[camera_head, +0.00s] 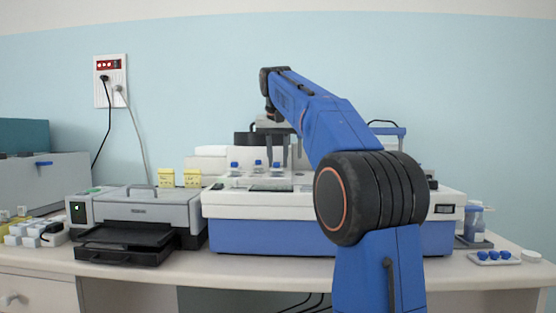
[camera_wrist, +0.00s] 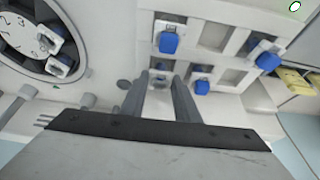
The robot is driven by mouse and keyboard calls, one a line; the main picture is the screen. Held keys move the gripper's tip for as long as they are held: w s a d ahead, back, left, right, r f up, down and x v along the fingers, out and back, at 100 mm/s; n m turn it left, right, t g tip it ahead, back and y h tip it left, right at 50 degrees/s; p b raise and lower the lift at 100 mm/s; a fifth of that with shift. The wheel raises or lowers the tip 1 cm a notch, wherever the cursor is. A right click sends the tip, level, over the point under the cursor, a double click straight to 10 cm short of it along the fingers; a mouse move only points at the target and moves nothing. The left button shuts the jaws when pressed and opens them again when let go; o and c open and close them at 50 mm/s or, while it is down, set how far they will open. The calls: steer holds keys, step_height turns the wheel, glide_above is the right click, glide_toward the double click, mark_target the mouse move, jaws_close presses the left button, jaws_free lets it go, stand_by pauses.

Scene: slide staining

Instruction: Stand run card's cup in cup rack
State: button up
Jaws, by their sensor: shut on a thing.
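My gripper (camera_wrist: 163,88) is shut on a small pale thing (camera_wrist: 160,80), mostly hidden between the fingers; I cannot tell whether it is the run card's cup. A white rack (camera_wrist: 236,14) with square openings lies just beyond the fingertips. Blue-topped cups stand in some openings: one at upper left (camera_wrist: 168,43), one near the fingers (camera_wrist: 202,86) and one at right (camera_wrist: 268,60). Other openings look empty. In the head view, my gripper (camera_head: 277,164) points down over the blue and white machine (camera_head: 262,236), beside small blue-topped cups (camera_head: 234,165). No run card is readable.
A round dark carousel (camera_wrist: 14,38) with numbers and pale holders is at left in the wrist view. A printer (camera_head: 150,212) stands left of the machine. Yellow boxes (camera_head: 192,178) stand behind it. A tray of blue-capped items (camera_head: 494,257) sits at the right table edge.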

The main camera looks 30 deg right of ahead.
steer(key=shift+f, duration=0.45)
steer(key=o, duration=1)
steer(key=shift+r, duration=0.1)
steer(key=shift+r, duration=0.2)
steer(key=v, duration=1.2)
steer(key=shift+r, duration=0.2)
